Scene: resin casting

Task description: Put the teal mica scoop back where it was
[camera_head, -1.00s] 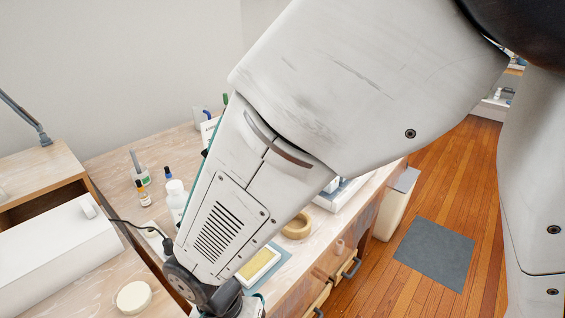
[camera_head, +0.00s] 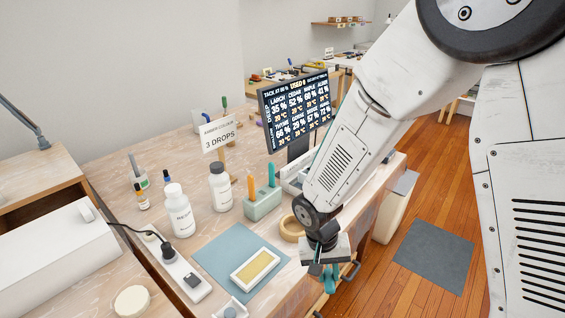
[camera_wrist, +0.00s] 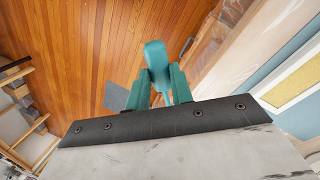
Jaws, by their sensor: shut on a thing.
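My gripper (camera_head: 330,275) is off the front right edge of the bench, pointing down, with the floor beneath it. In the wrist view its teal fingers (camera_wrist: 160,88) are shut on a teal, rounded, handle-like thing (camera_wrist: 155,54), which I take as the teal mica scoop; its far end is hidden. In the head view it blends with the same-coloured fingers. A pale green holder block (camera_head: 263,206) stands on the bench, up and left of my gripper.
A wooden ring (camera_head: 291,229) lies between the holder and my arm. A blue mat (camera_head: 216,250) bears a yellow-filled mould (camera_head: 255,265). Drawer handles jut below the bench edge.

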